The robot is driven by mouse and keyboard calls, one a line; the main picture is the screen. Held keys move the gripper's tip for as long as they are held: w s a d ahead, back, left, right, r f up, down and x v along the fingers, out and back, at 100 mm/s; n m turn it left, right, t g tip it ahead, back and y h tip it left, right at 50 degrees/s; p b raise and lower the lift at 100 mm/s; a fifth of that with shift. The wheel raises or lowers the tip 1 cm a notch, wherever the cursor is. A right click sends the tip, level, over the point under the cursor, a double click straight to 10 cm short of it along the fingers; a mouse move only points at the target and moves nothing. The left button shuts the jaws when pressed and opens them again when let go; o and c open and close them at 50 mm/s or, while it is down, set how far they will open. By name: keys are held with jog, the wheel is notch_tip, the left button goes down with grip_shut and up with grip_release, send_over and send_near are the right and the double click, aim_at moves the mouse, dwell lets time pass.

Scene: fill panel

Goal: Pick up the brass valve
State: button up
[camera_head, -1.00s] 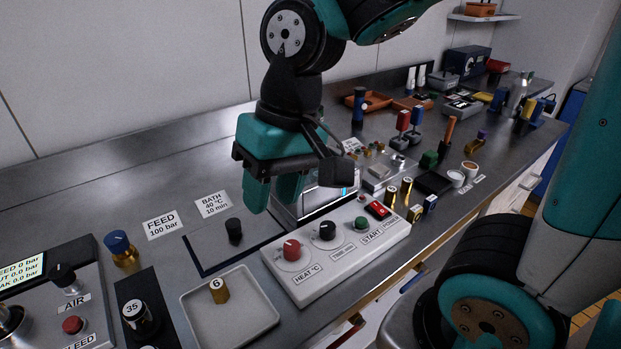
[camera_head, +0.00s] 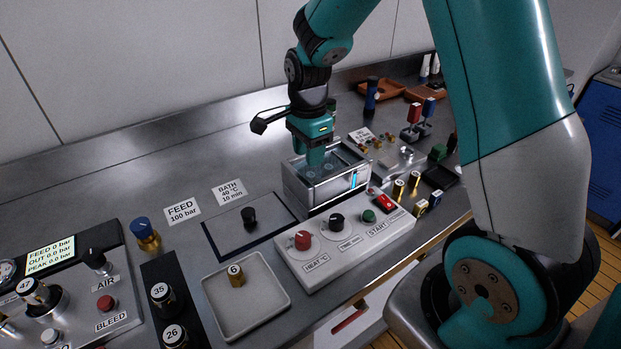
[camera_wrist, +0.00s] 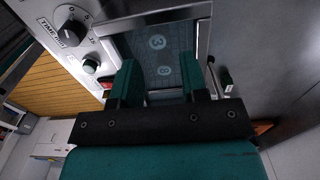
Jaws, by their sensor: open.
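My gripper (camera_head: 316,158) points down over the open metal bath (camera_head: 330,191), its fingertips low at the bath's opening. In the wrist view the teal fingers (camera_wrist: 160,88) stand apart with nothing seen between them. Two dim round marks, numbered 3 (camera_wrist: 157,43) and 8 (camera_wrist: 164,71), show inside the bath ahead of the fingers. I cannot tell if either is a brass valve. A brass cylinder marked 6 (camera_head: 237,277) stands upright in the grey tray (camera_head: 263,316). A brass fitting with a blue knob (camera_head: 146,233) stands at the left.
The white control box (camera_head: 352,247) with HEAT, TIME and START knobs stands in front of the bath. Brass cylinders (camera_head: 399,190) stand to the right. A black rack (camera_head: 167,304) holds pieces 35 and 26.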

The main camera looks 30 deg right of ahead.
aim_at(311, 175)
jog(key=f+p, duration=0.1)
jog(key=f, duration=0.3)
jog(key=f+p, duration=0.1)
jog(key=f, duration=0.2)
jog(key=shift+s+d+f, duration=0.15)
jog(key=shift+s+f, duration=0.05)
jog(key=shift+f, duration=0.2)
jog(key=shift+c, duration=0.2)
jog(key=c, duration=0.7)
